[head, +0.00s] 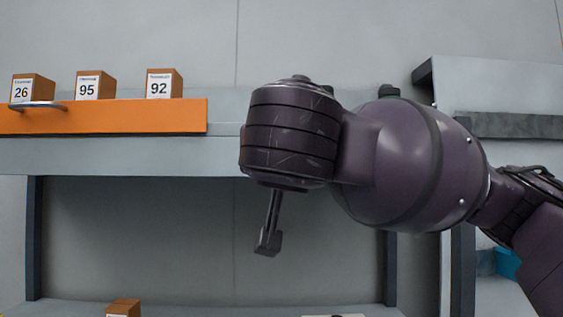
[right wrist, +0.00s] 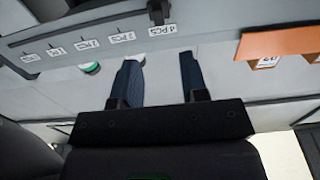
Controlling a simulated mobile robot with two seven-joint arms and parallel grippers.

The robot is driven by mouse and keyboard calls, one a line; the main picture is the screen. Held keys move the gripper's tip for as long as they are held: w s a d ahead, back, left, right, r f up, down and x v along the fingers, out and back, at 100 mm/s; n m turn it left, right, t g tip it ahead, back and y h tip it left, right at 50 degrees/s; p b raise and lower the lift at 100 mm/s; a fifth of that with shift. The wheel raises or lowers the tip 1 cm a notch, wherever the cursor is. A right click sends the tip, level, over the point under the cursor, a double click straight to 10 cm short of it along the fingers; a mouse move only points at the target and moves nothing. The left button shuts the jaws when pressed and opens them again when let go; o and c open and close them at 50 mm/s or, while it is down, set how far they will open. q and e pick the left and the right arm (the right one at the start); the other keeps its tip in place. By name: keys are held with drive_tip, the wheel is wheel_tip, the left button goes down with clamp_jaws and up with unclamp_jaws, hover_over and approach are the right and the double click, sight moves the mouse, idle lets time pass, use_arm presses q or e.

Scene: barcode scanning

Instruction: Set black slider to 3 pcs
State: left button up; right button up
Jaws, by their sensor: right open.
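The black slider (right wrist: 158,10) sits on a grey rail at the top of the right wrist view, by the largest label (right wrist: 162,30), which ends in "PCS". Its number is hard to read. Several smaller PCS labels (right wrist: 88,44) run to the left along the rail. My right gripper (right wrist: 160,78) is open and empty, its two dark fingers spread below the rail and apart from the slider. In the head view only a finger of the right gripper (head: 268,240) shows under the wrist. My left gripper is not in view.
An orange tray (head: 150,116) with boxes marked 26 (head: 33,89), 95 (head: 95,86) and 92 (head: 164,84) stands on a grey shelf at the left. A green button (right wrist: 88,67) lies below the labels. My right arm hides the shelf's right part.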

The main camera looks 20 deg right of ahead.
drive_tip(key=p+x, duration=0.2)
drive_tip(key=x, duration=0.8)
drive_tip(key=shift+w+d+f, duration=0.1)
drive_tip(key=shift+w+d, duration=0.05)
drive_tip(key=shift+w, duration=0.15)
drive_tip(key=shift+c, duration=0.4)
clamp_jaws()
